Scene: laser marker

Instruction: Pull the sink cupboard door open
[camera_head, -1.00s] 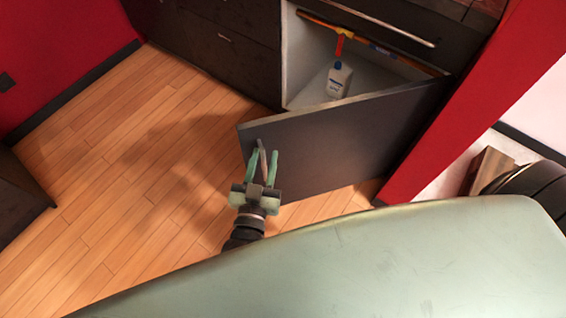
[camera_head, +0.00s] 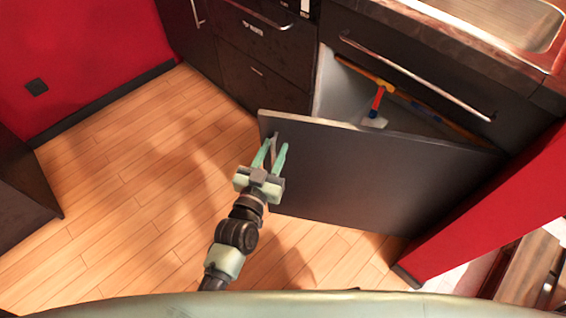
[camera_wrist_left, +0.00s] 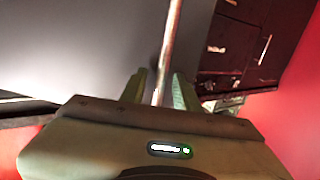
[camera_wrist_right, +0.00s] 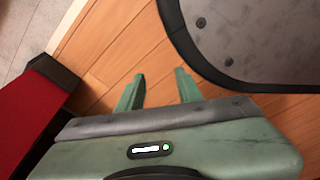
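The sink cupboard door (camera_head: 370,180) is a dark panel standing ajar, swung out from the cupboard at an angle. Its hinge side is at the right, by the red wall end. Its thin bar handle (camera_wrist_left: 168,45) is near the free left edge. My left gripper (camera_head: 272,152) is at this handle, with the bar between its green fingers. In the left wrist view gaps show between the fingers and the bar, so it looks open around it. My right gripper (camera_wrist_right: 158,85) is open and empty above the wooden floor, outside the head view.
Inside the cupboard are an orange pipe and a red-and-blue piece (camera_head: 377,100). Dark drawers (camera_head: 262,80) stand left of the opening, and the sink (camera_head: 520,25) is above. The red wall end (camera_head: 490,215) is close at right. The wooden floor (camera_head: 140,190) at left is clear.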

